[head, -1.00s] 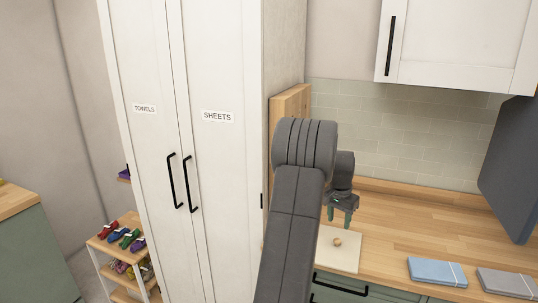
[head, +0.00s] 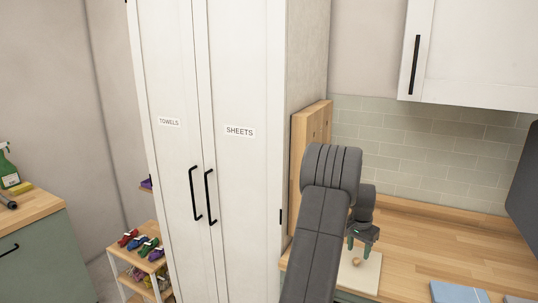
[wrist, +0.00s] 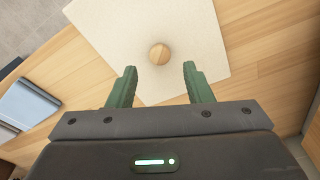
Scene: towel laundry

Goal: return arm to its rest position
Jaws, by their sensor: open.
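My gripper (head: 359,244) hangs at the right of my raised arm in the head view, fingers pointing down over the counter. In the wrist view my gripper (wrist: 160,82) shows two green fingers spread apart with nothing between them. Below and beyond the fingertips lies a pale square board or cloth (wrist: 110,52) with a small round wooden knob (wrist: 160,54) on it. In the head view the pale square (head: 364,279) is partly hidden by my arm.
A tall white cabinet labelled TOWELS and SHEETS (head: 240,180) stands left of my arm. The wooden counter (head: 425,236) has a folded blue cloth (head: 456,293). A white wall cupboard (head: 475,55) hangs above. A shelf with coloured rolled items (head: 140,247) stands at left.

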